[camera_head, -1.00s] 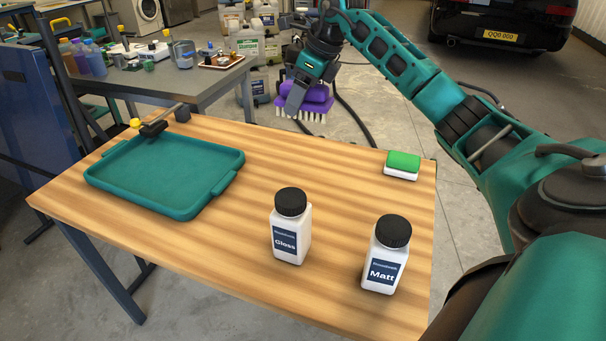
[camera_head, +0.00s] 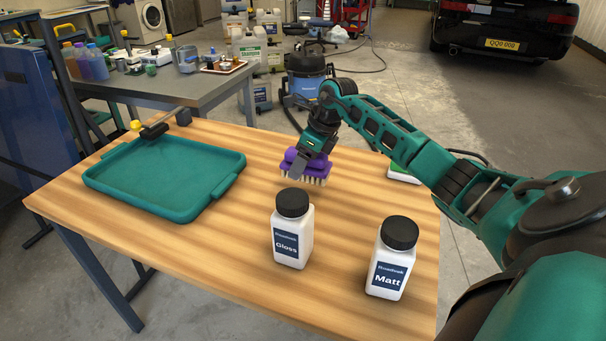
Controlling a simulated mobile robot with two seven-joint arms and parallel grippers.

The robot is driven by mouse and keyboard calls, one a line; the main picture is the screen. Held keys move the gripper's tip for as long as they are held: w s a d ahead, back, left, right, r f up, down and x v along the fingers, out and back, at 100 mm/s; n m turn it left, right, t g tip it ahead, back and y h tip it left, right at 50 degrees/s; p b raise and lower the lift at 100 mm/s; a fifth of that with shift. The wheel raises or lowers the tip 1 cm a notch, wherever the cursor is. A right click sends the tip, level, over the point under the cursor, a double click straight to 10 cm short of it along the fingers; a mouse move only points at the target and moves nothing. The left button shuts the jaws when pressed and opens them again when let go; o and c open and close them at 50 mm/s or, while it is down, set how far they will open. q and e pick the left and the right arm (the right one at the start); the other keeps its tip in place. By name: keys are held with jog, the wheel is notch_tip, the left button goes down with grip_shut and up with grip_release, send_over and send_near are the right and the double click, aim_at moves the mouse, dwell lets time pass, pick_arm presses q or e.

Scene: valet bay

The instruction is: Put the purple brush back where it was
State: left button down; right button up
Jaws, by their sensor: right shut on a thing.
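The purple brush (camera_head: 311,174) with pale bristles is in the jaws of my right gripper (camera_head: 299,163), bristles facing down. It is over the wooden table, behind the Gloss bottle; I cannot tell whether the bristles touch the tabletop. My right arm comes in from the right and reaches across the table's right side. My left gripper is not in view.
A teal tray (camera_head: 165,176) lies on the left of the wooden table (camera_head: 185,252). White bottles labelled Gloss (camera_head: 292,236) and Matt (camera_head: 389,262) stand at the front. A green-and-white sponge (camera_head: 402,174) is partly hidden behind my arm. The tabletop between tray and brush is clear.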

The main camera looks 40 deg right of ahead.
aim_at(303, 174)
notch_tip(303, 174, down, 4)
jog(key=shift+r, duration=0.15)
jog(key=shift+b, duration=0.35)
jog(key=o, duration=1)
